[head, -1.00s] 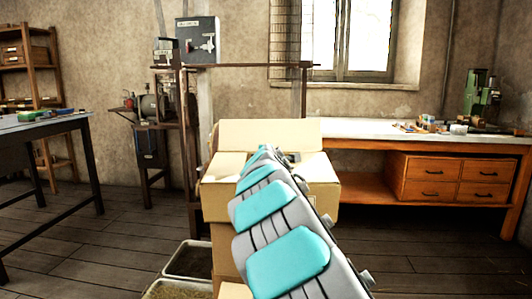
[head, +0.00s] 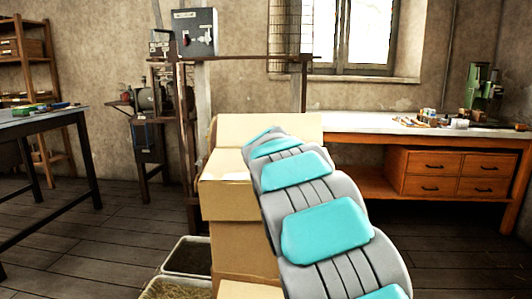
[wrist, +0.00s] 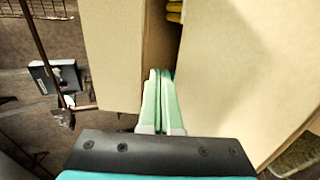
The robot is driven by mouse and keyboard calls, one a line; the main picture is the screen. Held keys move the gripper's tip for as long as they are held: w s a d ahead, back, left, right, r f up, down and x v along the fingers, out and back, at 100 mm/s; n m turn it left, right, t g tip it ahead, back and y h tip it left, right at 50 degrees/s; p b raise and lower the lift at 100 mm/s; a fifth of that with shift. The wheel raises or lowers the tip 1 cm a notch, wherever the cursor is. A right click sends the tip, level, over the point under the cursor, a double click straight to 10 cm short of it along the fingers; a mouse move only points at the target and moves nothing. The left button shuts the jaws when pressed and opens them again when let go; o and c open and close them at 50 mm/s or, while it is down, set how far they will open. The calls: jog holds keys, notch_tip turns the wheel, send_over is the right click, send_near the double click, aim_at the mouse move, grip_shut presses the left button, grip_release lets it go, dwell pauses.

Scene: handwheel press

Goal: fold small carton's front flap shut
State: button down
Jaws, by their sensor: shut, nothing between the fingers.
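The small carton (head: 228,200) is tan cardboard and sits on top of stacked boxes in the head view. A pale flap (head: 235,127) stands up at its back. My arm covers its right part, and I cannot make out the front flap there. In the wrist view, my gripper (wrist: 159,75) has pale green fingers, shut together and empty. The fingertips are at a dark gap between two cardboard panels, a narrow left one (wrist: 115,55) and a broad right one (wrist: 245,70). I cannot tell whether they touch, or which panel is the front flap. Yellow items (wrist: 175,10) show inside the gap.
A bench (head: 400,128) with drawers stands behind at the right, with small items on top. Open bins (head: 190,257) stand on the floor left of the boxes. A dark metal frame (head: 186,140) rises behind the carton. A table (head: 40,125) stands at the left.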

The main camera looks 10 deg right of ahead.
jog(key=shift+f+g, duration=0.15)
jog(key=shift+g, duration=0.15)
dwell(0.5)
jog(key=shift+r+p, duration=0.7)
jog(key=shift+r, duration=0.25)
